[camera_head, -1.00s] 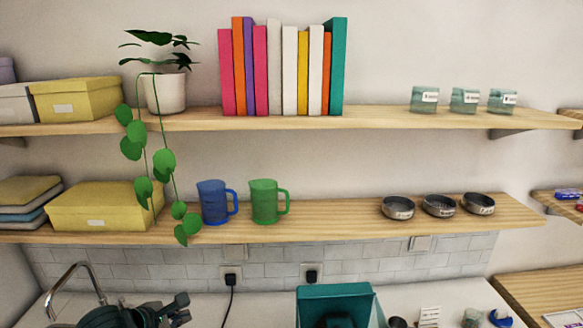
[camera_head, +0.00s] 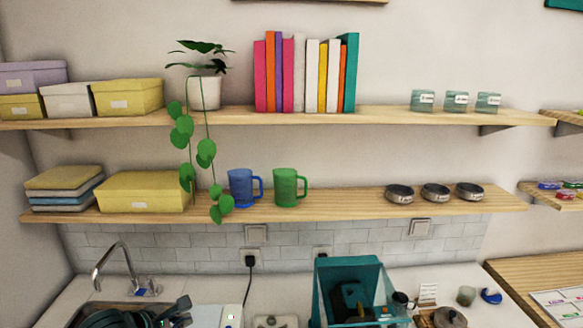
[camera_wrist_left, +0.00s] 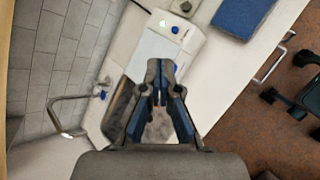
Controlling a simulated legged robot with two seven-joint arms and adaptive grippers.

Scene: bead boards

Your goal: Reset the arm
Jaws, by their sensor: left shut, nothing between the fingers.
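My left gripper (camera_head: 172,312) shows at the bottom left of the head view, low over the sink area in front of the shelves. In the left wrist view its two dark fingers (camera_wrist_left: 161,72) come together at the tips, shut and empty. Beyond the fingertips lies a white appliance (camera_wrist_left: 172,38) on the counter. My right gripper is not in either view.
A faucet (camera_head: 110,258) rises by the sink at the left. A teal box-shaped machine (camera_head: 350,275) stands on the counter. The lower shelf (camera_head: 340,203) holds blue and green mugs, a yellow box and small bowls. The upper shelf (camera_head: 385,115) holds books and a plant.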

